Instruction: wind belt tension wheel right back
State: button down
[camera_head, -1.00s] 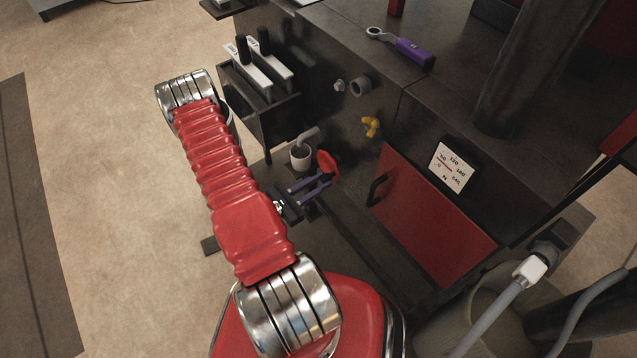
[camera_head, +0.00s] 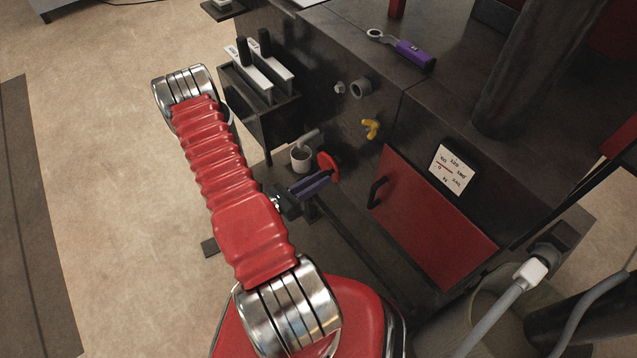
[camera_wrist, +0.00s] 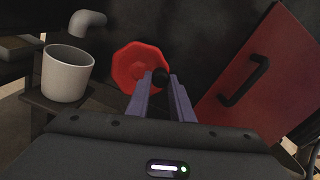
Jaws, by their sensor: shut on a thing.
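The belt tension wheel is a small red handwheel (camera_head: 328,167) on the dark front of the press. It shows in the wrist view as a red many-sided disc (camera_wrist: 141,67) with a dark knob (camera_wrist: 160,77) on its right side. My gripper (camera_head: 326,177) reaches the wheel from the left. In the wrist view its purple fingers (camera_wrist: 161,84) are closed around the knob at the wheel's edge. The fingers hide the lower right part of the wheel.
A white cup (camera_head: 301,158) stands under a grey spout left of the wheel. A red door (camera_head: 433,215) with a black handle is on the right. A yellow wing knob (camera_head: 371,128) sits above. A rack with scrapers (camera_head: 262,85) is at upper left.

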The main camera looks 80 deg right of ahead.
aim_at(327, 161)
jog(key=n, duration=0.2)
jog(key=r+n, duration=0.1)
jog(key=w+d+n, duration=0.1)
jog(key=n, duration=0.1)
jog(key=shift+w+r+n, duration=0.1)
jog(key=shift+r+n, duration=0.1)
jog(key=shift+n, duration=0.1)
jog(key=n, duration=0.1)
jog(key=w+n, duration=0.1)
jog(key=n, duration=0.1)
jog(key=d+n, duration=0.1)
jog(key=n, duration=0.1)
jog(key=shift+w+r, duration=0.15)
jog(key=shift+d+n, duration=0.1)
jog(key=shift+n, duration=0.2)
jog(key=c, duration=1.6)
grip_release()
jog(key=shift+o, duration=0.2)
jog(key=v, duration=1.4)
